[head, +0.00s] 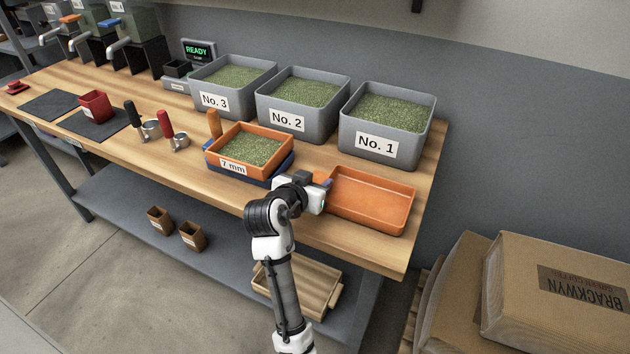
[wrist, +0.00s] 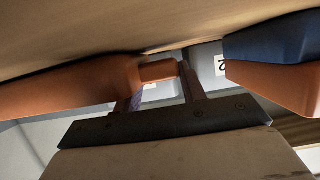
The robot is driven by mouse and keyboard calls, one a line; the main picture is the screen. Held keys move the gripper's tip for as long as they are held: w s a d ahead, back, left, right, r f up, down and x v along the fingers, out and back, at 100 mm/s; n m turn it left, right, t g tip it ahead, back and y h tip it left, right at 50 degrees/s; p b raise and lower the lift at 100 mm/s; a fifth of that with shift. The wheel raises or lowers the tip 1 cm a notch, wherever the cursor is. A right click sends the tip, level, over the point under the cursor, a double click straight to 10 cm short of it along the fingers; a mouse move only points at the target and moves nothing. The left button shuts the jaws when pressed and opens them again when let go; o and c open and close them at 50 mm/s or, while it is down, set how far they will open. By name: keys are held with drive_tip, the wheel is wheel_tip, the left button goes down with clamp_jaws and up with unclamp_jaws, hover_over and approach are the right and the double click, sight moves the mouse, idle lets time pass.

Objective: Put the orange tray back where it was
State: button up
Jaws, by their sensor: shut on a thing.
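The empty orange tray (head: 372,205) is at the right end of the wooden table, in front of the No. 1 bin; I cannot tell whether it touches the tabletop. My gripper (head: 322,184) is at its left end. In the wrist view the tray (wrist: 70,90) is at the left and its short orange handle lies between the fingers of my gripper (wrist: 160,82), which is shut on it. In the head view my wrist hides most of the handle.
An orange-rimmed 7 mm sieve tray (head: 248,147) with green beans sits in a blue tray (head: 284,167) just left of my gripper. Grey bins No. 3 (head: 213,101), No. 2 (head: 287,119) and No. 1 (head: 375,147) stand behind.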

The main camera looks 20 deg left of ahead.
drive_tip(key=shift+f, duration=0.2)
drive_tip(key=o, duration=1.1)
drive_tip(key=shift+r, duration=0.1)
drive_tip(key=shift+r, duration=0.15)
drive_tip(key=b+v, duration=0.1)
drive_tip(key=v, duration=1.1)
drive_tip(key=shift+b, duration=0.3)
